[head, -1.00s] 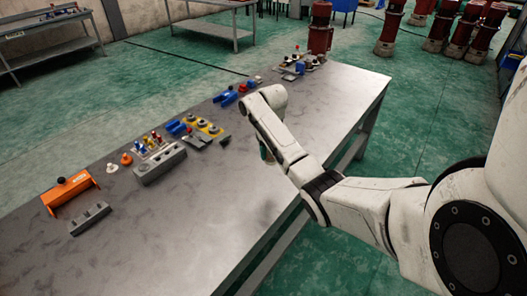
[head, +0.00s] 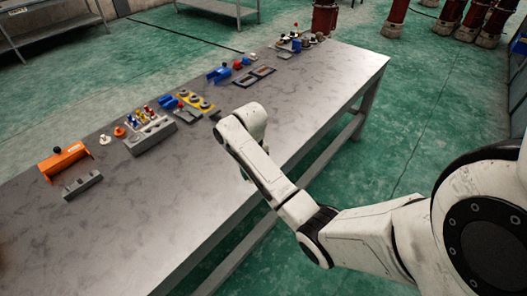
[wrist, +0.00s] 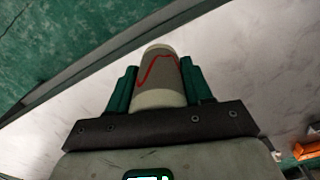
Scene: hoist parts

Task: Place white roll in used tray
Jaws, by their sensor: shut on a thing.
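In the wrist view, my gripper (wrist: 158,82) has its two green fingers shut on the white roll (wrist: 160,98). The roll is a pale cylinder with a grey band and a red line, pointing away from the wrist. In the head view, my arm's end hangs over the near side of the metal table and hides the fingers and roll. Two small dark-rimmed trays lie side by side beyond my arm: a left tray (head: 246,84) and a right tray (head: 263,71). I cannot tell which is the used tray.
The table (head: 150,215) has a wide bare near side. Along its far side stand an orange part (head: 63,161), a grey block with several coloured pieces (head: 150,135), a yellow plate (head: 194,103) and blue parts (head: 218,74). More small parts stand at the far right end.

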